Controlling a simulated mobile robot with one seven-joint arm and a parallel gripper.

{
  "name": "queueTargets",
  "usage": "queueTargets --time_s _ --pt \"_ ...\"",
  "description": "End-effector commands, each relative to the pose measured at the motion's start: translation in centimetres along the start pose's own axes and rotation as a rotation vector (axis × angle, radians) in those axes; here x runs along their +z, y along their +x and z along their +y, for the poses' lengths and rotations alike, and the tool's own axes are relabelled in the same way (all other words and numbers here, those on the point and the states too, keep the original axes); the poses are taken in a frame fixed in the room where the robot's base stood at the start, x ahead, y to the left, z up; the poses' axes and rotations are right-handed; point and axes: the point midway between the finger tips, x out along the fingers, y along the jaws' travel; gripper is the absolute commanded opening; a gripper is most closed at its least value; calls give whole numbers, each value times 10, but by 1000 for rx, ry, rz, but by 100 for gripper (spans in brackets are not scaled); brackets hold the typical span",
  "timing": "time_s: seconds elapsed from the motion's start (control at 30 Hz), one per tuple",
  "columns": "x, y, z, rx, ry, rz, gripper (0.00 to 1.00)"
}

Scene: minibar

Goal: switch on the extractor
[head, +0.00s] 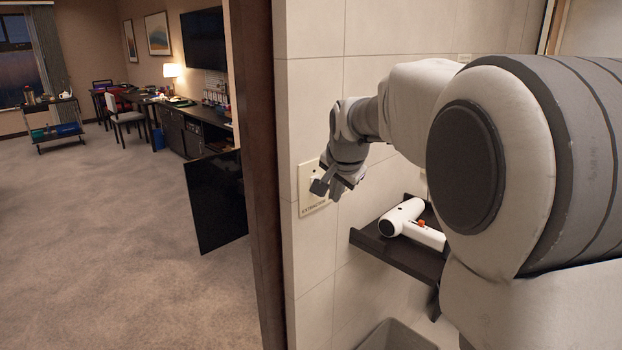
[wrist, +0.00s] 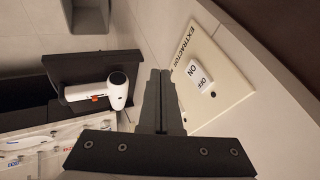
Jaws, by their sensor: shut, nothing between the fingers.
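The extractor switch is a cream wall plate (head: 313,208) on the tiled wall, lettered "EXTRACTOR" along its edge. In the wrist view the plate (wrist: 229,92) carries a white rocker (wrist: 200,77) marked ON and OFF. Which side of the rocker is pressed in, I cannot tell. My gripper (head: 320,187) is in front of the plate and hides part of it in the head view. In the wrist view its fingers (wrist: 160,72) are shut together and empty, to the left of the rocker. I cannot tell whether they touch the plate.
A white hairdryer (head: 405,218) lies on a dark wall shelf (head: 375,246) below and right of the plate. A grey bin (head: 398,338) is under the shelf. A dark door frame edge (head: 258,200) stands left of the wall. Open carpet (head: 110,230) lies beyond it.

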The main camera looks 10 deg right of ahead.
Motion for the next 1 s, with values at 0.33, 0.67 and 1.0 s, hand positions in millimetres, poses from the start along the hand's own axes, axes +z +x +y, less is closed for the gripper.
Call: queueTargets --time_s 0.33,0.67,1.0 --pt "1 14 -31 -5 -3 2 0" --pt "2 15 -32 -5 -2 2 0" --pt "3 19 -35 -7 -2 2 0"
